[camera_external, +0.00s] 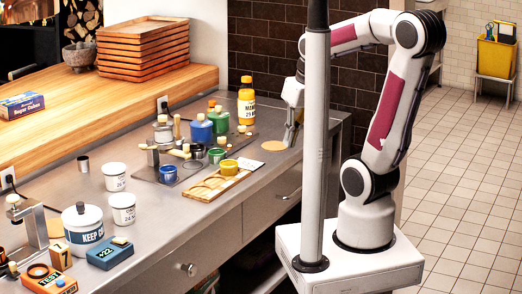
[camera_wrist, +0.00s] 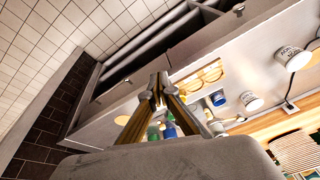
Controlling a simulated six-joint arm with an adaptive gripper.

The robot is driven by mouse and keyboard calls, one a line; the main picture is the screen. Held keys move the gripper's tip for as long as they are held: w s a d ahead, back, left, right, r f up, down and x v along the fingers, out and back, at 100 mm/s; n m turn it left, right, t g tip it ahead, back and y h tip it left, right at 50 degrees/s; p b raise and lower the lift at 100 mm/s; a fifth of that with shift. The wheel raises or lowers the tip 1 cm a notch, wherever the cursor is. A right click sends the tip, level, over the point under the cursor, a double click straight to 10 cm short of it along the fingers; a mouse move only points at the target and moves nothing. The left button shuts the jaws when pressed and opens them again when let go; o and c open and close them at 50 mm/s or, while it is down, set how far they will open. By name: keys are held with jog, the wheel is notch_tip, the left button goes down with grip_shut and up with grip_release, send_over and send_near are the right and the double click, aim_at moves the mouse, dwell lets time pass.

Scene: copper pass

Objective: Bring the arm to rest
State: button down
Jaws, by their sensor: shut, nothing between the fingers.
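My gripper (camera_external: 291,134) is at the right end of the steel counter (camera_external: 150,232), pointing down close above it, beside a round tan disc (camera_external: 273,145). A grey post in front hides part of my wrist in the external view. In the wrist view my gripper (camera_wrist: 158,80) has its two fingertips together, with nothing between them. Whether the fingertips touch the counter I cannot tell.
A yellow bottle (camera_external: 246,100), small pots and a wooden board (camera_external: 211,187) with a yellow-topped jar stand left of my gripper. White tubs (camera_external: 123,208) are further left. The post (camera_external: 316,160) rises before my arm.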

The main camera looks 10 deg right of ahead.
jog(key=s+d+r+m+t+h, duration=0.1)
jog(key=d+r+m+t+h, duration=0.1)
jog(key=d, duration=1.1)
jog(key=r+m+t, duration=0.1)
jog(key=m, duration=0.1)
jog(key=shift+s+r+m, duration=0.2)
jog(key=shift+r+m, duration=0.05)
jog(key=shift+m, duration=0.05)
dwell(0.9)
